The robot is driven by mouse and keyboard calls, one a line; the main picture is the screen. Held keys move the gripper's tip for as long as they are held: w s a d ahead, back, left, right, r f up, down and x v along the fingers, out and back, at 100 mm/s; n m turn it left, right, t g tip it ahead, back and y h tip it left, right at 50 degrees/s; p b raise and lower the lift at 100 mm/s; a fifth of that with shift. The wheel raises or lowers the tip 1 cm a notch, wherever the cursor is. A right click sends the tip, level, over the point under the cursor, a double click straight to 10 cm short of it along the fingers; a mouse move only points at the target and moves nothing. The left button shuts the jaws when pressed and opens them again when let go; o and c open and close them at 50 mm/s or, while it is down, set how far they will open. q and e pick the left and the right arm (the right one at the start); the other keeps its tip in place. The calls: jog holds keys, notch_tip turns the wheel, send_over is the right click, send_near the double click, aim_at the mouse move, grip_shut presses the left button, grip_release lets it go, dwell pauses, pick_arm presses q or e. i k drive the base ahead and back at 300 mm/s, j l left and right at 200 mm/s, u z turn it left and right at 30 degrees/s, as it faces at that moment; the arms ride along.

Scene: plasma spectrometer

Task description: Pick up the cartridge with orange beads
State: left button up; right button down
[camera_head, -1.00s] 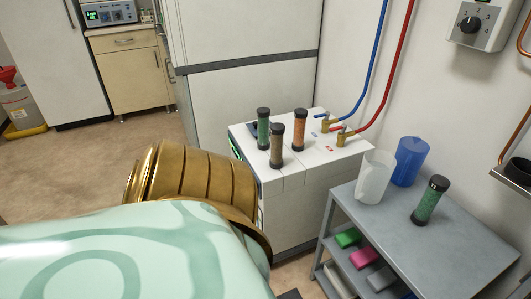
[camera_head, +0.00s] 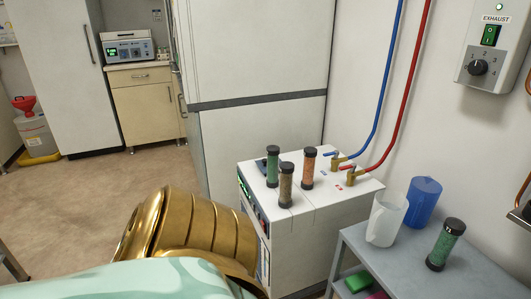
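The cartridge with orange beads (camera_head: 308,168) stands upright on top of the white machine (camera_head: 322,202), with black caps at both ends. A green-bead cartridge (camera_head: 272,166) stands to its left. A brown-bead cartridge (camera_head: 286,185) stands nearer to me, between them in the picture. All three are apart from each other. A gold and pale green part of my own body fills the lower left. Neither of my grippers shows in the view.
Blue and red hoses rise from brass fittings on the machine's right side. A grey cart (camera_head: 400,262) at right holds a white jug (camera_head: 384,220), a blue jug (camera_head: 422,202) and another green cartridge (camera_head: 445,245). A tall white cabinet (camera_head: 262,60) stands behind the machine. Open floor lies left.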

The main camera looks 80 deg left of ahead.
aim_at(310, 152)
jog(key=u, duration=2.15)
